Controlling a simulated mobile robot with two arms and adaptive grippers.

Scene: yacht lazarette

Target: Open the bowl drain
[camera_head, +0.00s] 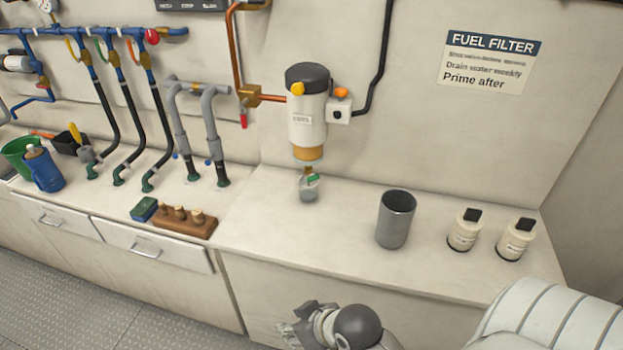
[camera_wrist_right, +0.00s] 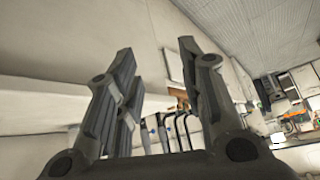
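The fuel filter (camera_head: 306,115) hangs on the back wall, with a black cap, a white body and an amber bowl (camera_head: 308,153) at its base. A small brownish fitting, perhaps the drain, shows just under the bowl; its setting is too small to tell. My right gripper (camera_head: 288,331) is in front of the counter's front edge, well away from the filter. In the right wrist view its two fingers (camera_wrist_right: 157,58) are apart with nothing between them. My left gripper is not in view.
A grey metal cup (camera_head: 396,219) and two white bottles (camera_head: 464,230) (camera_head: 515,239) stand on the counter at right. A wooden block with pegs (camera_head: 174,221), hoses and pipes (camera_head: 212,135) are at left. The counter (camera_head: 300,240) in front of the jar is clear.

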